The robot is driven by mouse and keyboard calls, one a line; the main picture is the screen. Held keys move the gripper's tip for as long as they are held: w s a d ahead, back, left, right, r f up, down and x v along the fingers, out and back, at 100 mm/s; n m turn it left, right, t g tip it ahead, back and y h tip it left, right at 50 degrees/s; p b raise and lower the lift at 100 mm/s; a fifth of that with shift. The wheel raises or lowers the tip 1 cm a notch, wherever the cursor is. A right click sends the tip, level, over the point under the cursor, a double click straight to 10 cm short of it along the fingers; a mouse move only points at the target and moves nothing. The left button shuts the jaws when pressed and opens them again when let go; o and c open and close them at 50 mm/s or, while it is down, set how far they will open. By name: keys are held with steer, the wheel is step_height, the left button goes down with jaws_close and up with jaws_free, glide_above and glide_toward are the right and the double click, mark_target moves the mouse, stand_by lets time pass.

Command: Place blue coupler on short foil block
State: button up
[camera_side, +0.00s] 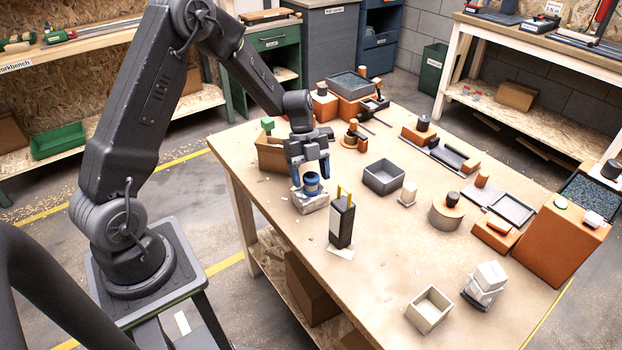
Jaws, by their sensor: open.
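The blue coupler (312,185) is a short blue cylinder with a pale band. It stands upright on top of a low silvery, crinkled block, the short foil block (311,204), near the left side of the table. My gripper (310,176) points down from above, with its fingers on either side of the coupler. The jaws are open. Whether a finger touches the coupler cannot be told from this view. A taller foil-like block with white pieces (485,284) stands near the front right of the table.
A dark upright box with a yellow handle (342,220) stands close to the right of the foil block. A grey open bin (384,177) lies beyond it. A cardboard box (272,152) sits behind my gripper. A pale open box (429,309) is at the front. The front middle of the table (385,260) is clear.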

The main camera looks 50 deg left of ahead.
steer(key=s+v, duration=0.1)
steer(key=v, duration=0.9)
steer(key=s+d+r+n+y, duration=0.1)
steer(key=s+d+r+n, duration=0.1)
steer(key=d+r+n, duration=0.3)
steer(key=s+d+r+n+t+y, duration=0.1)
steer(key=s+d+r+n+t, duration=0.2)
steer(key=s+n, duration=0.4)
steer(key=s+d+r+n+t+y, duration=0.2)
steer(key=s+d+r+n, duration=0.3)
steer(key=s+n, duration=0.3)
steer(key=s+t, duration=0.1)
steer(key=s, duration=0.2)
steer(key=shift+s+r+n+t, duration=0.3)
steer(key=shift+s, duration=0.05)
